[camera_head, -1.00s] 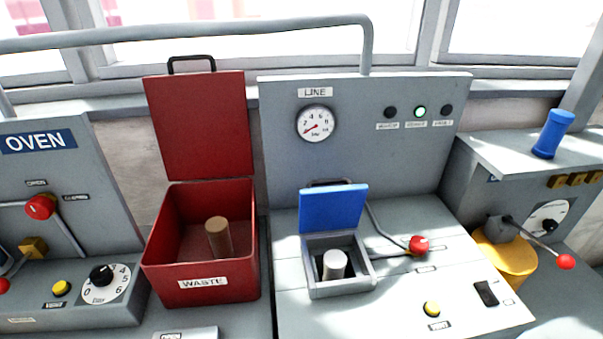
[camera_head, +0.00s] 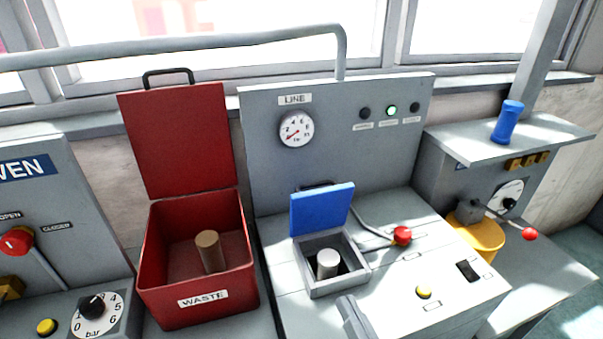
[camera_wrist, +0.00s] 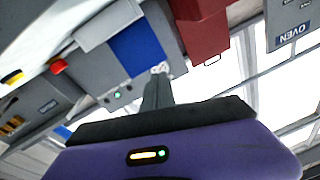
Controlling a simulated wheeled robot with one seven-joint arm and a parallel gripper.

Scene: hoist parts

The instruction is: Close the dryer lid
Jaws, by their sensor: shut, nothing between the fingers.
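A blue lid (camera_head: 321,211) stands open and upright at the back of a small grey box (camera_head: 347,284) below the LINE panel. I take this as the dryer; no dryer label is legible. A white cylinder (camera_head: 328,263) stands inside the box. The lid also shows in the upside-down wrist view (camera_wrist: 138,48). My gripper (camera_wrist: 159,73) is shut and empty, its fingertips pointing toward the panel area.
A red WASTE bin (camera_head: 200,301) with its lid up and a brown cylinder (camera_head: 210,251) inside stands left of the box. A red-knobbed lever (camera_head: 402,235) is close on the right. A yellow button (camera_head: 424,292) sits in front. A rail (camera_head: 200,45) runs above.

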